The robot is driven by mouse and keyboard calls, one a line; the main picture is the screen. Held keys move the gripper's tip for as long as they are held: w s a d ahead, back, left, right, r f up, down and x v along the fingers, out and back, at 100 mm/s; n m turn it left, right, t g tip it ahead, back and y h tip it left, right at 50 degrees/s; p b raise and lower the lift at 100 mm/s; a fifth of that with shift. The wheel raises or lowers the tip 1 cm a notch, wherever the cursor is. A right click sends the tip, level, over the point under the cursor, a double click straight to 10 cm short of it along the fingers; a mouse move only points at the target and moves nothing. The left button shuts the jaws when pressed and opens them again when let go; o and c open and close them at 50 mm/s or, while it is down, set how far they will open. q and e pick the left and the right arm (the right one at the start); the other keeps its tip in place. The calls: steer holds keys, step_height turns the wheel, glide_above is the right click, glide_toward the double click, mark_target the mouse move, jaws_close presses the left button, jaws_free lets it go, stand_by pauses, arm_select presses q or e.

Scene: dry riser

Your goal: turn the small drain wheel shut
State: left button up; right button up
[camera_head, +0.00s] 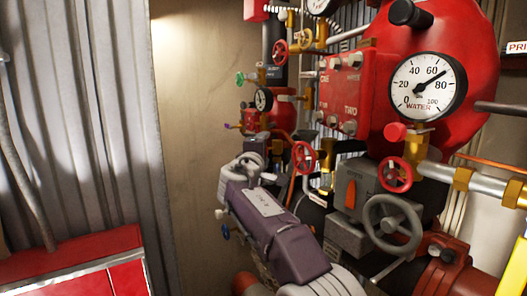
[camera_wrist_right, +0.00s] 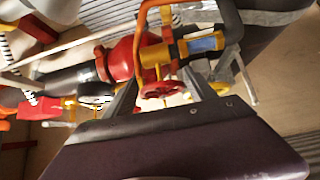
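In the right wrist view a small red handwheel (camera_wrist_right: 162,89) on a yellow valve body shows between the two grey fingers of my right gripper (camera_wrist_right: 160,80). The fingers are spread apart and nothing is clearly clamped; I cannot tell whether they touch the wheel. I cannot tell which one is the drain wheel. My purple right arm stretches across the middle, and its fingers cannot be made out there. My left gripper is not in view.
A big grey handwheel (camera_head: 392,223) and a grey box with an orange lever (camera_head: 352,191) stand right of my arm. A water gauge (camera_head: 428,86) and red housing (camera_head: 355,95) are above. A red cabinet (camera_head: 75,262) is at lower left. The beige wall area (camera_head: 195,110) is clear.

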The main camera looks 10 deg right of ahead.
steer(key=shift+s+f, duration=0.1)
steer(key=shift+f, duration=0.1)
steer(key=b+v, duration=0.4)
steer(key=v, duration=0.4)
steer(key=shift+s+a+b, duration=0.2)
steer(key=shift+s+b, duration=0.1)
steer(key=shift+b, duration=0.05)
